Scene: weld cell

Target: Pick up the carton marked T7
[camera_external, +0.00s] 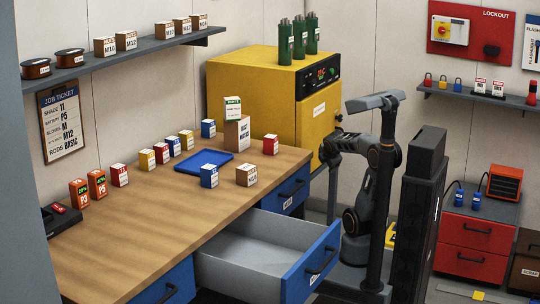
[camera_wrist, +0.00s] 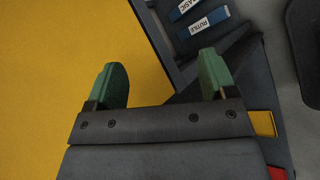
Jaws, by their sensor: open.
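Small cartons with white labels stand on the wooden bench in the external view: red (camera_external: 119,175), yellow (camera_external: 147,159), red (camera_external: 271,144), blue (camera_external: 209,176) and several others. Their markings are too small to read, so I cannot tell which is T7. My gripper shows in the wrist view (camera_wrist: 162,82), its two green-padded fingers wide apart with nothing between them. A plain yellow surface fills the left behind it. In the external view my arm is folded beside the yellow cabinet, right of the bench; its gripper end is hard to make out.
A blue tray (camera_external: 190,166) lies on the bench. An open drawer (camera_external: 300,262) juts from the bench front. The yellow cabinet (camera_external: 250,92) stands behind the bench. The bench's front middle is clear.

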